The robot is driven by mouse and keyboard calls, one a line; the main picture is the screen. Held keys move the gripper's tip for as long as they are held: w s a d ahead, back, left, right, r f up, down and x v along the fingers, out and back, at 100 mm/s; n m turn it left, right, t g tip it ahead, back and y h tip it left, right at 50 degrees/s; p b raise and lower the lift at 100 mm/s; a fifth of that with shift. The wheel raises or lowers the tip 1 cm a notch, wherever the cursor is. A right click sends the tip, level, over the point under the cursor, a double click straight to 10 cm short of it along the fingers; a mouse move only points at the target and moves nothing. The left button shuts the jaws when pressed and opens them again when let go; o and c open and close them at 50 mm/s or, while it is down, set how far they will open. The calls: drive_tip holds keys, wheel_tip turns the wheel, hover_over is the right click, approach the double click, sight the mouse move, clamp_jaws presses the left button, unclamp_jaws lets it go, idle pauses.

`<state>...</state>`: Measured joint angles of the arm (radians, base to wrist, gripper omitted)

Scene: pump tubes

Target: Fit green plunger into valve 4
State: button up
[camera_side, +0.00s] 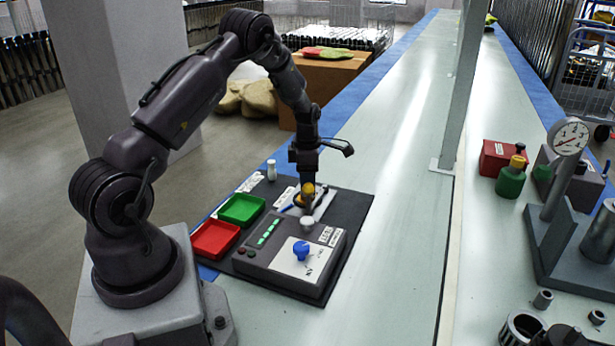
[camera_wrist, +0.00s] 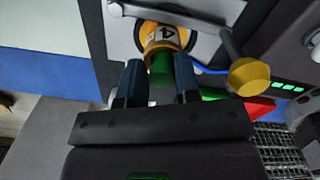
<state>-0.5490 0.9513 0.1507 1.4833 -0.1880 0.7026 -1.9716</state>
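The green plunger (camera_wrist: 160,72) is between the two fingers of my gripper (camera_wrist: 160,78) in the wrist view, with both fingers close against its sides. Its far end meets the mouth of valve 4 (camera_wrist: 165,38), an orange-yellow cylinder marked "4". How deep the plunger sits in the valve is hidden. In the side view my gripper (camera_side: 307,178) points down over the station's back part. A yellow part shows just below it, and the plunger cannot be made out there.
A grey control box (camera_side: 292,255) with a blue knob (camera_side: 301,250) stands in front. Green (camera_side: 241,209) and red (camera_side: 215,239) trays lie left. The conveyor surface (camera_side: 390,230) to the right is clear.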

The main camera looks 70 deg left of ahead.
drive_tip(key=o, duration=0.3)
drive_tip(key=shift+s+d+f, duration=0.2)
drive_tip(key=shift+d+f, duration=0.1)
drive_tip(key=shift+f, duration=0.35)
drive_tip(key=shift+d, duration=0.15)
drive_tip(key=shift+r, duration=0.1)
wheel_tip(320, 180, up, 13)
drive_tip(key=d+r+m+t, duration=0.1)
drive_tip(key=d+r+m, duration=0.6)
drive_tip(key=d+r, duration=0.15)
drive_tip(key=s+d+r+m+t, duration=0.2)
drive_tip(key=s+d+r+m, duration=0.3)
drive_tip(key=d+m, duration=0.3)
drive_tip(key=s+d+r+m+t, duration=0.1)
drive_tip(key=s+d+r+m, duration=0.3)
drive_tip(key=s+d+m, duration=0.3)
drive_tip(key=s+d+m+t, duration=0.1)
drive_tip(key=s+d+m, duration=0.3)
drive_tip(key=m, duration=0.5)
drive_tip(key=shift+s+d+f+m, duration=0.3)
drive_tip(key=shift+s+d+f, duration=0.1)
drive_tip(key=shift+s, duration=0.65)
